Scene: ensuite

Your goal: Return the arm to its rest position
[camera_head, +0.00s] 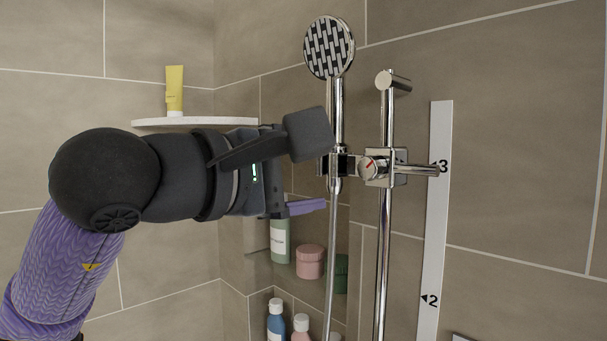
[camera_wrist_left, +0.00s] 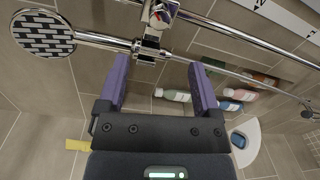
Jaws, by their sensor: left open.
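My left gripper (camera_head: 312,172) is at the middle of the head view, with its arm coming in from the left. Its fingers point right, toward the shower rail. In the left wrist view the two purple fingers (camera_wrist_left: 160,78) are spread apart with nothing between them. The shower head (camera_head: 329,47) is chrome with a dark and light patterned face. It sits upright in the holder (camera_head: 372,167) on the rail, close to the fingertips. The holder also shows in the left wrist view (camera_wrist_left: 149,48), just beyond the fingertips. Contact cannot be told from these views. My right gripper is not in view.
A chrome rail (camera_head: 383,260) and the shower hose (camera_head: 334,240) hang down beside the gripper. A white numbered strip (camera_head: 433,220) is on the wall at right. A corner shelf (camera_head: 190,122) holds a yellow tube (camera_head: 174,90). Several bottles and jars stand in the niche below.

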